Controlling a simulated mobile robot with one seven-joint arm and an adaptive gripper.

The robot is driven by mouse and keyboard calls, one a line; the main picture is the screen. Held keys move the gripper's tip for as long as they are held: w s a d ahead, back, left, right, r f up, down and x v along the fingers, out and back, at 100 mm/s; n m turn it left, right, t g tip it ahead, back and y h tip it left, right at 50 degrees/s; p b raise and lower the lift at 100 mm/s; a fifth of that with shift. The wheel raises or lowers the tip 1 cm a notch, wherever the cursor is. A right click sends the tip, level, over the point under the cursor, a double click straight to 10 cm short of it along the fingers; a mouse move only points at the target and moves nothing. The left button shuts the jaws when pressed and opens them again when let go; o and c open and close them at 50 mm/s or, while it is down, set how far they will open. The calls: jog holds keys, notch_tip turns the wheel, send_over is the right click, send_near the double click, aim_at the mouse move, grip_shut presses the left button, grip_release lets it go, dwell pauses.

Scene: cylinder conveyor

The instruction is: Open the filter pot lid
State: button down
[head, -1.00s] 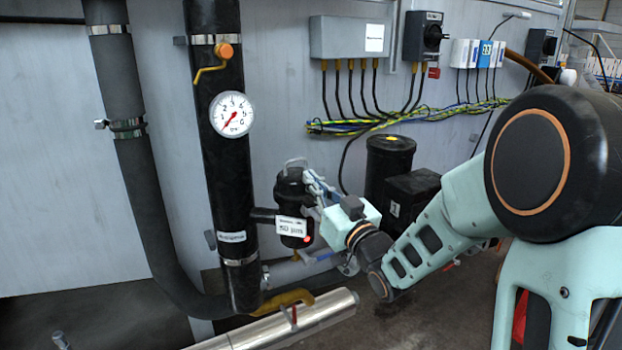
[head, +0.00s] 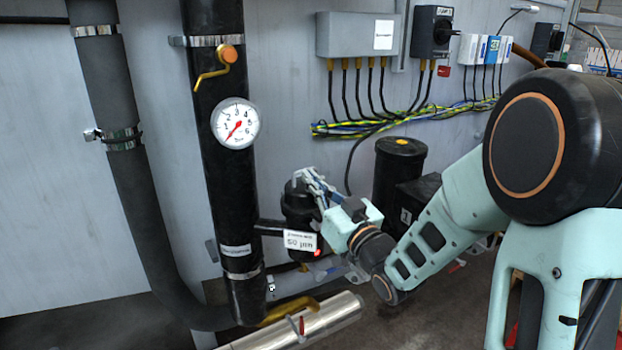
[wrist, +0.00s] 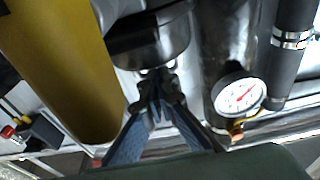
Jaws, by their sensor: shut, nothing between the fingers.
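The filter pot (head: 298,212) is a small black cylinder with a white "50 µm" label, mounted on a side branch of the thick black pipe. A grey wire-like handle at its top lies close to my fingers. I cannot tell clearly whether the lid is raised. My gripper (head: 306,180) is at the top right of the pot, its fingers shut and empty. In the wrist view, the fingertips of my gripper (wrist: 156,75) meet just below the dark pot body (wrist: 150,40) in the picture. Whether they touch it is unclear.
The thick black pipe (head: 215,80) with a pressure gauge (head: 235,123) and orange valve lever (head: 211,75) stands left of the pot. A black canister (head: 398,165) stands to the right. A metal pipe (head: 330,320) with a yellow lever lies below. Cables run along the wall behind.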

jog(key=shift+r, duration=0.15)
dwell(0.3)
jog(key=shift+w+a+r+p, duration=0.1)
jog(key=shift+r+p, duration=0.15)
jog(key=shift+p, duration=0.45)
jog(key=shift+w+g, duration=0.1)
jog(key=shift+g, duration=0.2)
